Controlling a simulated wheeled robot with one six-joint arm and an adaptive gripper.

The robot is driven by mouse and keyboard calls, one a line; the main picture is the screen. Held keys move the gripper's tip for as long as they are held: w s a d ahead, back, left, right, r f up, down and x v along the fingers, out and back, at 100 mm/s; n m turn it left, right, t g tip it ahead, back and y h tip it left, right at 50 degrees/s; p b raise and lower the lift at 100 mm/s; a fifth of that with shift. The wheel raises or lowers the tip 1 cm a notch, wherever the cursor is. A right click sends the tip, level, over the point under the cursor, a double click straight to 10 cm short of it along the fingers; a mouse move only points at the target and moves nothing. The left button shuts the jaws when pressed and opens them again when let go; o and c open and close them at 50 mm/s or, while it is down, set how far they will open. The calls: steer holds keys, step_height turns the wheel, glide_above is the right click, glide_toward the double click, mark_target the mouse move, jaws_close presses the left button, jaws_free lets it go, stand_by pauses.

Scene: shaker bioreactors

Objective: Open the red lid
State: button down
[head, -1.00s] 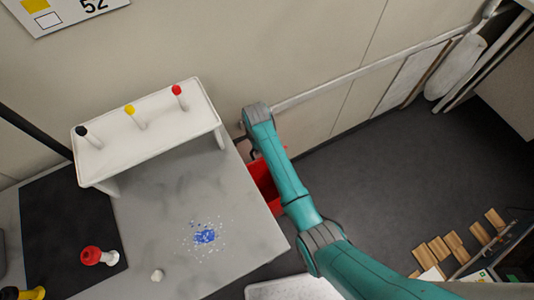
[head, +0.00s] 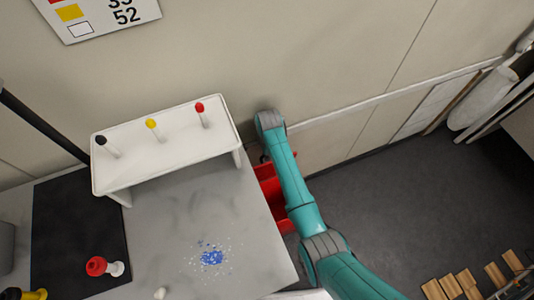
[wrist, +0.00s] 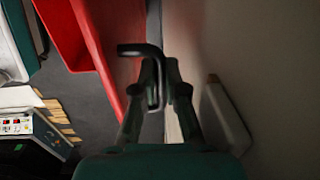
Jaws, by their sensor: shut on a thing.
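A red bin (head: 268,188) stands beside the right edge of the table in the head view, partly hidden by my arm. A red panel (wrist: 115,42) beside my gripper shows in the wrist view; I cannot tell for certain whether it is the lid or the bin wall. My gripper (wrist: 160,75) is shut on a dark bent handle (wrist: 142,49) close to this panel. Where the handle joins the red part is unclear. In the head view my arm reaches down by the wall, and my gripper is mostly hidden.
The grey table (head: 205,215) carries a white rack (head: 168,160) with red, yellow and black-topped pieces, a red-and-white piece (head: 97,266) and blue-white bits (head: 211,257). The wall (head: 330,60) runs close behind my arm. Dark floor (head: 400,200) is open to the right.

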steer(key=shift+s+f, duration=0.1)
steer(key=c, duration=1.2)
jaws_free()
step_height(320, 180, up, 12)
steer(key=shift+s, duration=0.3)
steer(key=shift+d, duration=0.15)
